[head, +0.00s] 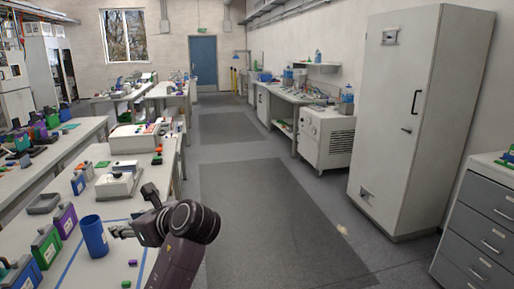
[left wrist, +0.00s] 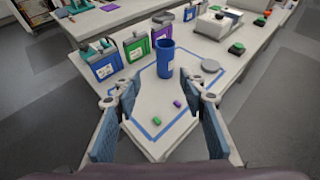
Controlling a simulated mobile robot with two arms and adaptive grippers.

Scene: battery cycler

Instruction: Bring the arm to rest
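My left gripper (head: 122,229) is over the near workbench, beside the blue cup in the picture. In the left wrist view the same gripper (left wrist: 161,85) has its two fingers wide apart with nothing between them. The blue cup (head: 95,236) stands upright on the bench; in the left wrist view the cup (left wrist: 165,60) stands beyond the fingertips, inside a blue tape outline. My right gripper is in neither view.
Green, purple and blue boxes (head: 65,221) line the bench's left side. A small green block (head: 126,284) and a purple block (head: 132,262) lie near the cup. A white device (head: 118,183) stands farther back. The aisle floor (head: 270,220) is clear; a tall cabinet (head: 415,130) stands right.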

